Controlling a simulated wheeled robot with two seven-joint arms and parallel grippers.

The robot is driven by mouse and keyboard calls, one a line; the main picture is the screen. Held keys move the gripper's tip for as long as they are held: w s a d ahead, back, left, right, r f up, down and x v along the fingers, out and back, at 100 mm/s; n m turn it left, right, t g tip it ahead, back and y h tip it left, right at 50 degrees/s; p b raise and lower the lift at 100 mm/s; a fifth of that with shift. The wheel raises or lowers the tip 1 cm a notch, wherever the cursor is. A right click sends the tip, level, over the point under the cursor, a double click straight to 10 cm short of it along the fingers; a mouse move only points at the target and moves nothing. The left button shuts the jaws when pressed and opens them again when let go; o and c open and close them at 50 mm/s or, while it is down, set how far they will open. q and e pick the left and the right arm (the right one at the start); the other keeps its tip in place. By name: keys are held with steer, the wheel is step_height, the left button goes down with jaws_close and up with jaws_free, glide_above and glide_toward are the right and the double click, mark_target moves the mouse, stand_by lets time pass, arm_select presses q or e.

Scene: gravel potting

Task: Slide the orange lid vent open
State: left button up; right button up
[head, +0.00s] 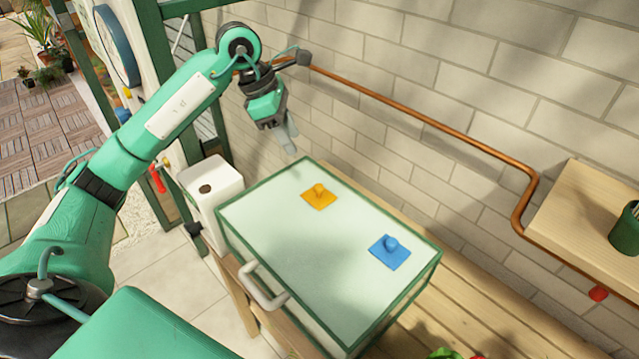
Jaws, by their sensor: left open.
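The orange lid vent (319,197) is a square plate with a small knob, lying on the pale lid (290,240) of a green-framed box. My left gripper (288,139) hangs in the air behind and to the left of the orange vent, near the box's far corner. It is open, with nothing seen in it, and apart from the vent. Whether the orange vent covers an opening cannot be seen. My right gripper is not in view.
A blue vent (390,252) with a knob sits on the same lid. A white handle (264,287) is on the box's front. A white container (211,188) stands left of the box. A copper pipe (430,120) runs along the brick wall behind. The wooden bench (480,315) has bare room at right.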

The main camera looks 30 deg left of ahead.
mark_target(317, 186)
arm_select(q)
steer(key=p+x, duration=0.4)
steer(key=x, duration=0.9)
steer(key=shift+s+d+f, duration=0.1)
steer(key=shift+d+f, duration=0.05)
steer(key=shift+f, duration=0.15)
steer(key=shift+c, duration=0.2)
jaws_close()
steer(key=shift+f, duration=0.1)
